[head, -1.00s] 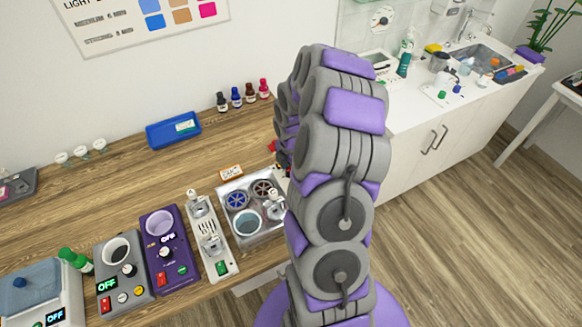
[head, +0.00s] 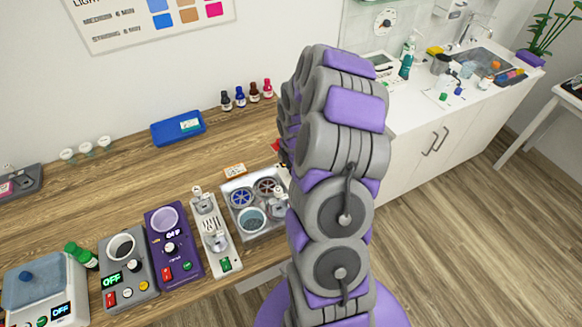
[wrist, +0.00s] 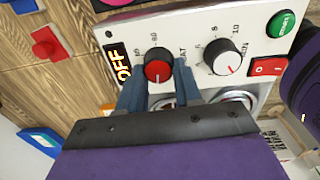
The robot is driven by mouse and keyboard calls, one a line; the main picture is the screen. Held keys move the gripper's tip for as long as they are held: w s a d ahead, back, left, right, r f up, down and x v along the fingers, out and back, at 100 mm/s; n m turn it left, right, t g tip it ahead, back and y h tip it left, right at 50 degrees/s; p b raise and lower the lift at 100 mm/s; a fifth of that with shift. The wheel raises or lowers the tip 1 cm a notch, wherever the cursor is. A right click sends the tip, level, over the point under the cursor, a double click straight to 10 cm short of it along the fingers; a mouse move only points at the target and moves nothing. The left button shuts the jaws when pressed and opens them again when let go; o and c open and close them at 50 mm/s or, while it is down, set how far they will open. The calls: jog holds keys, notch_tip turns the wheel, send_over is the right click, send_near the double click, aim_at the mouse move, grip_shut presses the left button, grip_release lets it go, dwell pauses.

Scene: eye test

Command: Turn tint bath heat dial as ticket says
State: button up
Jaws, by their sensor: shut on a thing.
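In the wrist view a white control panel (wrist: 195,35) carries a black dial with a red cap (wrist: 158,67). A partly hidden label ending in "AT" is beside it. My gripper (wrist: 160,80) has its blue fingers on either side of this dial, shut on it. The white mark on the red cap is too small to read surely. A second black dial with a grey cap (wrist: 226,57), labelled "MIN", is to the right. A display (wrist: 119,64) reads OFF. In the head view my arm hides the gripper.
The panel also has a green start button (wrist: 282,23) and a red switch (wrist: 267,67). In the head view a metal tray with round pots (head: 228,187), a purple device (head: 185,255) and a grey device (head: 140,285) line the bench front. A blue tray (head: 178,128) is behind.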

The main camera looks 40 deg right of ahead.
jog(key=m, duration=0.4)
jog(key=shift+w+d+m+p, duration=0.1)
jog(key=shift+d+m+p, duration=0.15)
jog(key=shift+m+p, duration=0.05)
jog(key=m, duration=0.3)
jog(key=shift+m, duration=0.4)
jog(key=m, duration=0.4)
jog(key=shift+d, duration=0.1)
jog(key=m, duration=0.5)
jog(key=shift+f+g, duration=0.15)
jog(key=shift+g, duration=0.15)
jog(key=m, duration=0.4)
jog(key=shift+m+p, duration=0.3)
jog(key=m, duration=0.4)
jog(key=shift+s+d+f, duration=0.1)
jog(key=shift+s, duration=0.15)
jog(key=m+p, duration=0.1)
jog(key=m, duration=0.3)
jog(key=shift+m, duration=0.4)
jog(key=shift+m+p, duration=0.55)
jog(key=shift+m, duration=1.25)
